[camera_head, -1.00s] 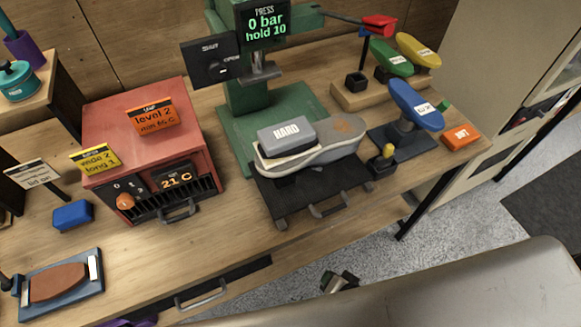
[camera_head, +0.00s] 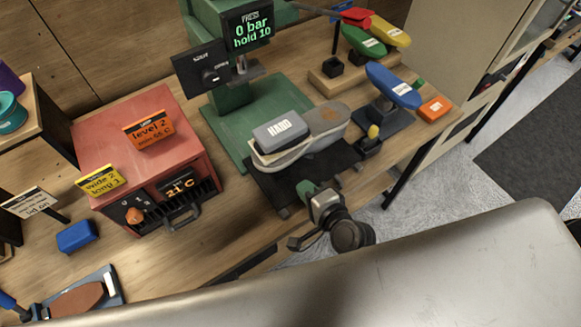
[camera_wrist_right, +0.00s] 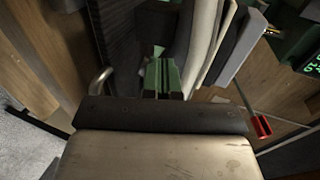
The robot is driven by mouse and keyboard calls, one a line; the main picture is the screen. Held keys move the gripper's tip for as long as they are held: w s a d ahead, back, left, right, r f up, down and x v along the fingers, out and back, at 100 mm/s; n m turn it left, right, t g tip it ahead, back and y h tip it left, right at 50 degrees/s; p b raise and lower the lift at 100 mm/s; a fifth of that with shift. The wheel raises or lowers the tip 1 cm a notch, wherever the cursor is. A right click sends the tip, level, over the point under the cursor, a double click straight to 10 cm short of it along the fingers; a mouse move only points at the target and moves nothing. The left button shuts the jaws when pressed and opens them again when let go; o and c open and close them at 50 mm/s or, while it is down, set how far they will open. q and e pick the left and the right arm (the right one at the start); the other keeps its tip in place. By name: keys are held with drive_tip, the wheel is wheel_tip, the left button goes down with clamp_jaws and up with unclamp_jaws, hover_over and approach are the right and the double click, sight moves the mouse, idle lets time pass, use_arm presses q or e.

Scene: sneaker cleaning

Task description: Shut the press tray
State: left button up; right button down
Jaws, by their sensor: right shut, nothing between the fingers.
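The press (camera_head: 235,110) is green, with a screen reading "0 bar hold 10". Its black press tray (camera_head: 265,185) sticks out toward the front, with a grey sneaker (camera_head: 328,118) and a grey block marked HARD (camera_head: 280,131) on it. My right gripper (camera_head: 308,190) is at the tray's front edge, shut and empty, covering much of the tray handle. In the right wrist view the green fingertips (camera_wrist_right: 163,75) are close to the dark tray (camera_wrist_right: 155,25); contact cannot be told. A metal handle (camera_wrist_right: 98,78) shows left of them. My left gripper is not in view.
A red heater box (camera_head: 145,160) stands left of the press. A blue shoe form (camera_head: 392,85) on a stand and a small yellow-knobbed device (camera_head: 371,138) are right of the tray. An orange block (camera_head: 434,108) lies near the table's right end.

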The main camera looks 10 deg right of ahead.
drive_tip(key=p, duration=0.2)
hover_over(291, 183)
drive_tip(key=shift+a+f, duration=0.1)
drive_tip(key=shift+f, duration=0.35)
drive_tip(key=shift+b, duration=0.3)
